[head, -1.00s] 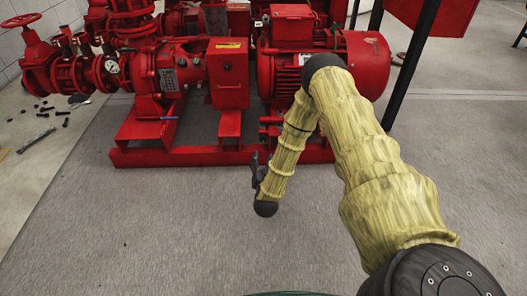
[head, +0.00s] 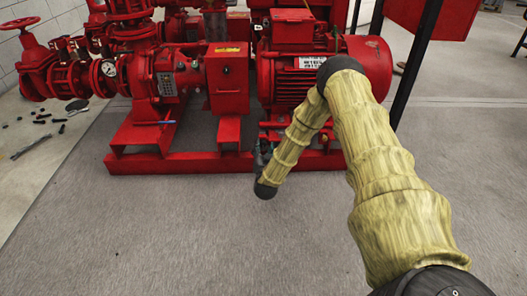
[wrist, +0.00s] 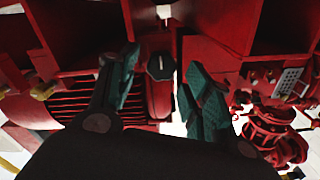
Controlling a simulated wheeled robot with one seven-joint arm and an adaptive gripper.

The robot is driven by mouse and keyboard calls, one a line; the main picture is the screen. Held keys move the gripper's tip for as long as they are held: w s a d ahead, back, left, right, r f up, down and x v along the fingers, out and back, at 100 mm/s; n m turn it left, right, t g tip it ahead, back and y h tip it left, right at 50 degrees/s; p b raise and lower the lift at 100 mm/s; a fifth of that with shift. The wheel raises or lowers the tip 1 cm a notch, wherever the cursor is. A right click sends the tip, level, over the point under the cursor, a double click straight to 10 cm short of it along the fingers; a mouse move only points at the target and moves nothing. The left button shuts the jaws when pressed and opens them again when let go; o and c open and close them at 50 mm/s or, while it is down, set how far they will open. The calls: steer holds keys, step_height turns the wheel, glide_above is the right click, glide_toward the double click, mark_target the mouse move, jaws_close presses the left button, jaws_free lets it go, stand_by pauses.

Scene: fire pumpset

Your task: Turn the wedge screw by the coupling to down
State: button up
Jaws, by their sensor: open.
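In the wrist view a small dark faceted piece (wrist: 160,67) with a pale slot-like mark stands between my fingertips and looks like the wedge screw. My gripper (wrist: 163,64) is open, with one dark green finger on each side of it and a gap to each. In the head view my gripper (head: 262,155) is by the front of the red pumpset base, below the motor, partly hidden by my forearm. The screw cannot be made out there. The coupling guard box (head: 228,77) is red with a yellow label.
The red motor (head: 312,75) is right of the guard box. The red base frame (head: 180,163) runs along the floor. Red valves (head: 65,75) stand at the left, with loose tools (head: 33,142) on the floor. The floor in front is clear.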

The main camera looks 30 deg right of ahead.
steer(key=shift+w+d, duration=0.15)
steer(key=shift+w, duration=0.15)
steer(key=c, duration=1)
steer(key=shift+c, duration=0.2)
steer(key=shift+r+p, duration=0.15)
steer(key=shift+p, duration=0.25)
